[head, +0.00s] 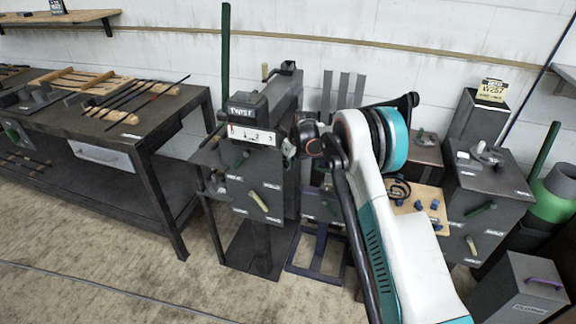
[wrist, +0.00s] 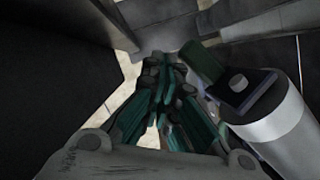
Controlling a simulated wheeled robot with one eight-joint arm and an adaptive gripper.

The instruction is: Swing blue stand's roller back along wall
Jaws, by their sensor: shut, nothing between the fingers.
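The blue stand shows in the head view as a dark blue floor frame (head: 318,268) between the grey machine and my arm. Its upper part is mostly hidden behind my arm. In the wrist view a pale grey cylinder (wrist: 275,125) with a dark bracket on its end lies at the right; it looks like the roller. I cannot pick the roller out in the head view. My gripper (wrist: 165,65) is shut and empty, its teal fingers left of the cylinder. They look apart from it, though depth is hard to judge. In the head view the fingers are hard to make out near the machine.
A grey machine (head: 255,180) labelled TWIST stands left of the blue stand. A dark workbench (head: 150,135) with rods is further left. Right of my arm are a wooden board (head: 427,205) with blue pegs and a dark cabinet (head: 485,185). Floor in front is clear.

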